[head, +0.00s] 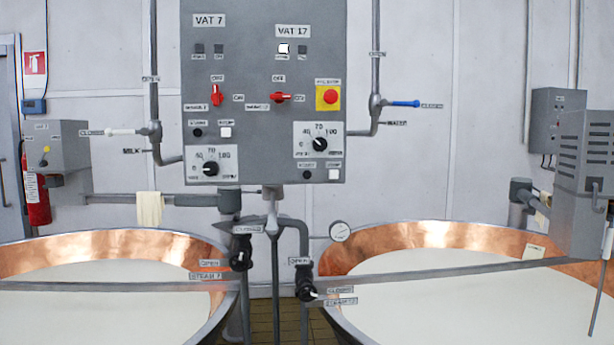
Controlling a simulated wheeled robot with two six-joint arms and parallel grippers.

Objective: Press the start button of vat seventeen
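The grey control panel (265,90) hangs on the wall at upper middle. Its right column carries the VAT 17 label (293,31). Low in that column are a black round button (307,174) and a white square button (334,174), each under a small label too blurred to read surely. Above them are a dial (320,144) and a red switch (281,97) with its handle lying sideways. The left lamp (283,48) under VAT 17 is bright white; the right lamp (303,49) is dark. Neither of my grippers is in view.
The VAT 7 column has a similar black button (197,132) and an upright red switch (217,95). A red emergency button (331,97) sits on yellow. Two copper vats (432,236) (110,245) with pale liquid, pipes and a grey bar (440,270) stand in front.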

